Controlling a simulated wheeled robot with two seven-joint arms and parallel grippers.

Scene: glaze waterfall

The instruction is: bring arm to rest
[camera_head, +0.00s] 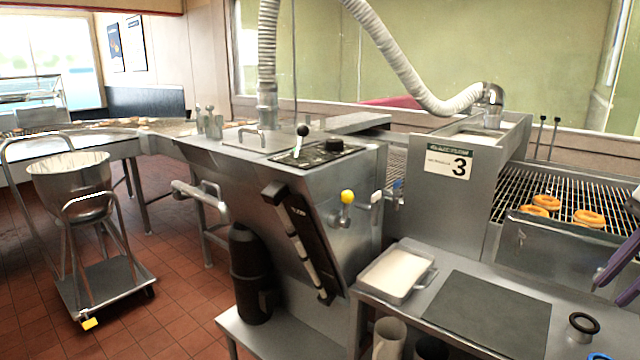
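My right gripper (609,292) shows at the right edge, with two purple fingers pointing down and left. The fingers are apart with nothing visible between them, so it looks open and empty. It is above the right end of the steel work table (455,348); its palm and arm are mostly cut off by the frame. My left gripper is out of the picture.
Several doughnuts (589,218) lie on the wire conveyor (560,188) behind the gripper. A dark mat (488,312), a white-filled tray (395,274) and a black ring-topped item (583,324) are on the table. The glazing machine (300,190) stands left of it; a wheeled bowl stand (105,285) is farther left.

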